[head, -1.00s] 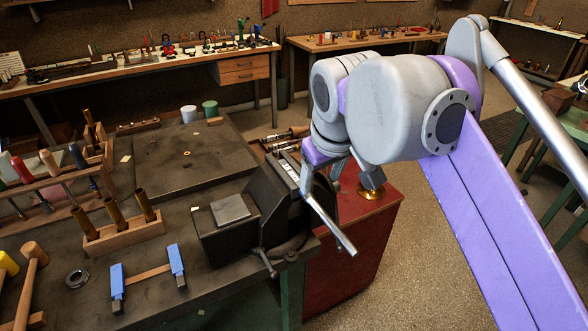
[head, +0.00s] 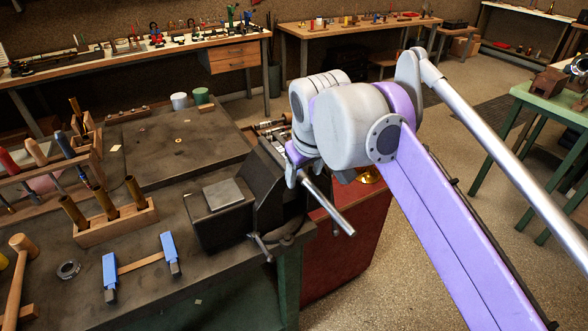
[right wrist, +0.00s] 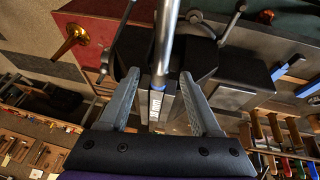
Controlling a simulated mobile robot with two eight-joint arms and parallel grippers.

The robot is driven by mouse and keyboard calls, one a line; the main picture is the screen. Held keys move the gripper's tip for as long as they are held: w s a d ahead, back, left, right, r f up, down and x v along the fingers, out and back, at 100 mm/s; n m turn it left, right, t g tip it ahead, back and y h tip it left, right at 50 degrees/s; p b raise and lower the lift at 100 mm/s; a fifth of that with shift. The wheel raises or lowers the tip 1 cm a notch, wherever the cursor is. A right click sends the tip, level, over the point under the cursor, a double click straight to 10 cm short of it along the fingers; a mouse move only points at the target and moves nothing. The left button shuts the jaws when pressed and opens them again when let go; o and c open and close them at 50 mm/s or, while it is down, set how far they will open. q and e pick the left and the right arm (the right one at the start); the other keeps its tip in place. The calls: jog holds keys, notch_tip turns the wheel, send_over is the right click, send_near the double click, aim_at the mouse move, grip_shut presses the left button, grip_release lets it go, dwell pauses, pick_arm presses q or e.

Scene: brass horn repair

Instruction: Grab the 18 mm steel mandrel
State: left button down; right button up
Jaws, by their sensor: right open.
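A bare steel rod, which looks like the mandrel (head: 330,208), sticks out from the bench vise (head: 268,195) toward the lower right in the head view. In the right wrist view the mandrel (right wrist: 167,35) runs down from the top edge to between my fingers. My right gripper (right wrist: 160,80) is open, with one finger on each side of the mandrel; I cannot tell whether either touches it. In the head view my right gripper (head: 297,172) is at the vise end of the rod, its fingers mostly hidden. My left gripper is not in view.
A red cabinet (head: 345,240) stands beside the bench, with a brass bell-shaped piece (right wrist: 75,40) on it. The dark bench (head: 165,210) holds a wooden block of brass tubes (head: 125,228), a blue-ended clamp (head: 110,270) and a mallet (head: 22,275). Open floor lies right.

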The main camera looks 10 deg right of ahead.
jog(key=shift+w+f, duration=0.15)
jog(key=shift+f, duration=0.1)
grip_shut()
jog(key=shift+r, duration=0.1)
dwell(1.2)
